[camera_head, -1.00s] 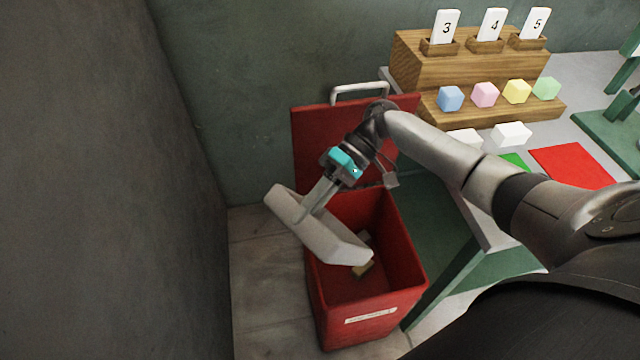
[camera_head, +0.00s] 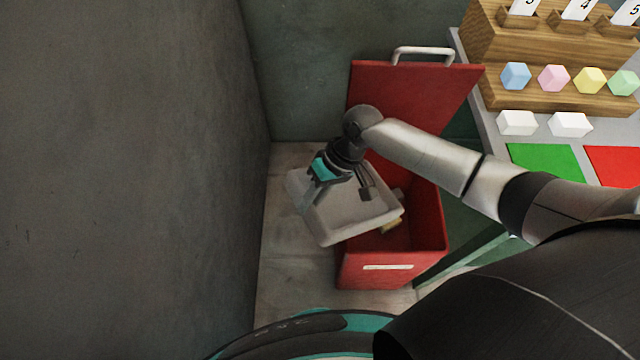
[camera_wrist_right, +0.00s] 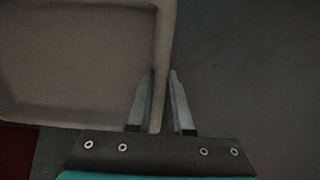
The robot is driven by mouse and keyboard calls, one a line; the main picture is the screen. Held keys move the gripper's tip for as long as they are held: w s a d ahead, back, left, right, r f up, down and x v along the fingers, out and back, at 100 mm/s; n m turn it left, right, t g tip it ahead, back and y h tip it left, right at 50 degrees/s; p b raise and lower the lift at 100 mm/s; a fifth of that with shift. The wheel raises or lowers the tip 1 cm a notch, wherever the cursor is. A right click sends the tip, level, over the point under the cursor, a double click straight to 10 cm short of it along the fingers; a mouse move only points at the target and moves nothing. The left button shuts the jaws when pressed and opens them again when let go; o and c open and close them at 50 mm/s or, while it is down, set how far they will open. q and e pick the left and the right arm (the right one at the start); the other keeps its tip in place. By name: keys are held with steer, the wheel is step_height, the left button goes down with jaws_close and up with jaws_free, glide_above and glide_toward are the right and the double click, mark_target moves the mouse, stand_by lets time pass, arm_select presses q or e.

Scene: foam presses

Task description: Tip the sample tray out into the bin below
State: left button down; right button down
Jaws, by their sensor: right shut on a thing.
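The pale grey sample tray (camera_head: 345,218) is held by its left rim above the left side of the red bin (camera_head: 432,215). My right gripper (camera_head: 310,192) is shut on the tray's edge. In the right wrist view the fingers (camera_wrist_right: 162,85) pinch the tray wall (camera_wrist_right: 80,118). Small yellowish and pale pieces (camera_head: 390,225) show inside the bin beside the tray. My left gripper is not in view.
The bin's red lid (camera_head: 405,100) stands open behind it. A dark wall (camera_head: 130,180) rises on the left. A table at the right holds a wooden rack (camera_head: 560,50) with coloured blocks, white blocks (camera_head: 517,122), and green (camera_head: 545,160) and red mats (camera_head: 615,165).

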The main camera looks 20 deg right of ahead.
mark_target(302, 216)
steer(key=f, duration=0.1)
steer(key=a+f+h, duration=0.1)
steer(key=f, duration=0.1)
steer(key=a+f+h, duration=0.1)
steer(key=shift+s+a+f+t, duration=0.1)
steer(key=shift+s+f+t, duration=0.2)
steer(key=shift+f, duration=0.05)
step_height(302, 216, down, 7)
steer(key=h+b, duration=0.2)
steer(key=h, duration=0.1)
steer(key=shift+a+t+h+b, duration=0.3)
steer(key=shift+a+t+b, duration=0.05)
steer(key=shift+a+t, duration=0.05)
